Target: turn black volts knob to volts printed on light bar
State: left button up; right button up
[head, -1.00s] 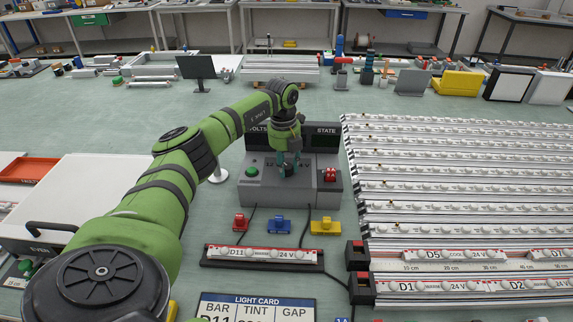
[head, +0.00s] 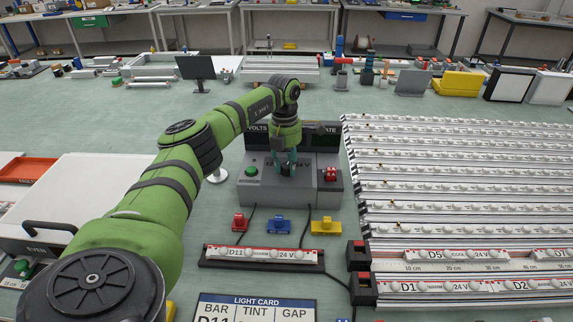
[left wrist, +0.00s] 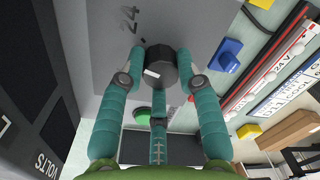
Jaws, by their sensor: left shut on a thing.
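The black knob (left wrist: 160,68) sits on the top of the grey control box (head: 252,193). My left gripper (left wrist: 160,58) is shut on it, one teal finger on each side, and it shows in the head view (head: 288,165) over the box. A white mark shows on the knob's left part. The light bar (head: 262,254) lies in a dark holder in front of the box and reads D11 and 24 V. My right gripper is in neither view.
A green button (head: 252,171) and a red switch (head: 330,174) flank the knob. Dark VOLTS and STATE displays (head: 322,141) stand behind, partly hidden by my arm. Red, blue and yellow pieces (head: 278,226) lie in front. Rows of light bars (head: 455,200) fill the right.

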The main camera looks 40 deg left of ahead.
aim_at(286, 164)
pick_arm(q)
jog(key=m, duration=0.5)
jog(key=shift+s+f, duration=0.1)
jog(key=shift+f, duration=0.05)
jog(key=shift+m, duration=0.3)
dwell(0.3)
jog(key=o, duration=1.2)
jog(key=shift+c, duration=0.2)
jog(key=shift+r, duration=0.4)
notch_tip(286, 164, up, 11)
jog(key=shift+w+a+r, duration=0.15)
jog(key=shift+w+a, duration=0.1)
jog(key=shift+r, duration=0.1)
